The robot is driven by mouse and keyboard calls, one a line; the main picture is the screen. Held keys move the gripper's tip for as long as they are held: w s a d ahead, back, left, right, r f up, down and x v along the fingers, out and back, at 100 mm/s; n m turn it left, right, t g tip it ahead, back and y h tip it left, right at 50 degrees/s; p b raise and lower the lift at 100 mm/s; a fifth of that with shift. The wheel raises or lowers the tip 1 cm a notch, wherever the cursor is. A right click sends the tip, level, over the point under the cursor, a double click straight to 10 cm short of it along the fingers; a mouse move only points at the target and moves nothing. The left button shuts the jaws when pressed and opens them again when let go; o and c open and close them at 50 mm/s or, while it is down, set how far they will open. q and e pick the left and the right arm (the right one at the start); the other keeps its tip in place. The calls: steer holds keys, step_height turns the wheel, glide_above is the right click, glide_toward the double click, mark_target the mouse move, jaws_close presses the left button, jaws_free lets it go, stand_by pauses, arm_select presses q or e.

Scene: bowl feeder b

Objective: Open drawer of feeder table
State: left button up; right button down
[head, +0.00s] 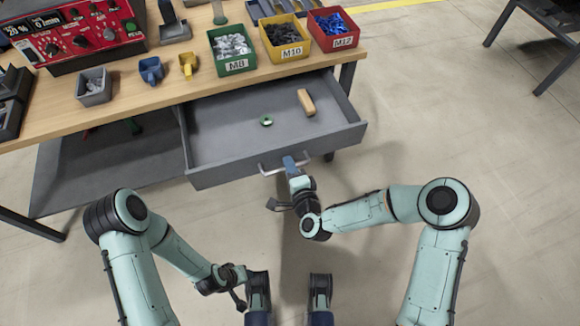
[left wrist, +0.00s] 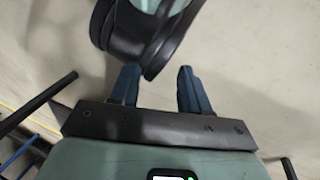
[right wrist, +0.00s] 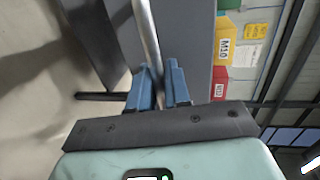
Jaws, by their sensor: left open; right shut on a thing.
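The grey drawer (head: 222,174) of the feeder table stands pulled out from under the wooden top. A green ring-like part (head: 266,121) and a tan block (head: 306,102) lie in it. My right gripper (head: 290,164) is at the bar handle (head: 268,172) on the drawer front. In the right wrist view, the blue fingers (right wrist: 160,85) are closed around the metal bar (right wrist: 147,35). My left gripper (left wrist: 158,88) is open and empty in the left wrist view. In the head view its arm is folded low at the left, away from the drawer.
On the table (head: 150,106) stand a green M8 bin (head: 236,66), a yellow M10 bin (head: 288,54), a red M12 bin (head: 338,44), small scoops and a red control unit (head: 85,35). A table leg (head: 347,76) is beside the drawer.

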arm_select(q)
steer(key=shift+w, duration=0.1)
arm_select(e)
steer(key=shift+w, duration=0.1)
steer(key=c, duration=1.3)
jaws_free()
steer(key=shift+o, duration=0.2)
arm_select(q)
steer(key=s+d+r+g+p, duration=0.2)
steer(key=s+r+p, duration=0.3)
steer(key=s, duration=0.1)
steer(key=shift+s+d+r+h, duration=0.15)
steer(key=shift+d+r+h, duration=0.15)
steer(key=shift+h, duration=0.1)
arm_select(e)
steer(key=v, duration=1.3)
steer(key=shift+s, duration=0.2)
